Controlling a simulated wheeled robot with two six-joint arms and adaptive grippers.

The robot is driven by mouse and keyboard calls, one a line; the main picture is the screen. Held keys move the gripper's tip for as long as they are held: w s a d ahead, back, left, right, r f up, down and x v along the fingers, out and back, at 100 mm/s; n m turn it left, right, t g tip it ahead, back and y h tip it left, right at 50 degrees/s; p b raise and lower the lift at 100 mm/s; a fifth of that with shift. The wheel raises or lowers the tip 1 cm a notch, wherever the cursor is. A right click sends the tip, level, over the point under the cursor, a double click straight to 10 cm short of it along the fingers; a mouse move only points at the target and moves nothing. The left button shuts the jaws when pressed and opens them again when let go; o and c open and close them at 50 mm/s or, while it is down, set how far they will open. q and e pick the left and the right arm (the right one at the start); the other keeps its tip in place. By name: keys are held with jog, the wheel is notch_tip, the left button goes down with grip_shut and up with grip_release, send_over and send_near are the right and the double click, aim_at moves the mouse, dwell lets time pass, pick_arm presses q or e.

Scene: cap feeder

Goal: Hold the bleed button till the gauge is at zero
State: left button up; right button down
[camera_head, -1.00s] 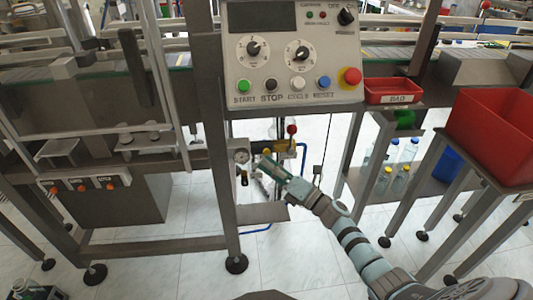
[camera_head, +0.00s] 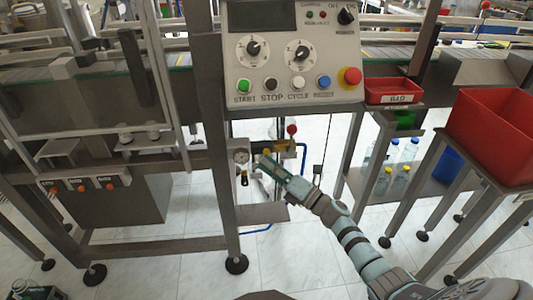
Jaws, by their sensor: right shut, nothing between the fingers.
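The round white gauge (camera_head: 241,156) sits on the air unit under the control panel, left of my right gripper. Its needle is too small to read. My right gripper (camera_head: 264,161) is shut and empty, its tip at the front of the air unit, just right of the gauge. A small yellow part (camera_head: 267,151) shows right by the fingertips. I cannot tell whether it is the bleed button or whether the fingers touch it. My left gripper is not in view.
The control panel (camera_head: 285,89) with dials and coloured buttons hangs above my right gripper. A red-knobbed lever (camera_head: 292,130) stands right of the air unit. A grey post (camera_head: 215,130) is on the left. A red bin (camera_head: 495,130) stands at right.

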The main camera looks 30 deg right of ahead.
jog(key=shift+w+d, duration=0.15)
jog(key=shift+w, duration=0.2)
jog(key=shift+w+d+b, duration=0.1)
jog(key=shift+w+b, duration=0.25)
jog(key=shift+b, duration=0.2)
jog(key=shift+s, duration=0.2)
dwell(2.1)
jog(key=shift+s+a+p, duration=0.25)
jog(key=shift+s+p, duration=0.25)
jog(key=shift+s, duration=0.1)
jog(key=s, duration=0.1)
jog(key=s+a+p, duration=0.1)
jog(key=s, duration=0.1)
jog(key=s+p, duration=0.1)
jog(key=shift+s+a, duration=0.35)
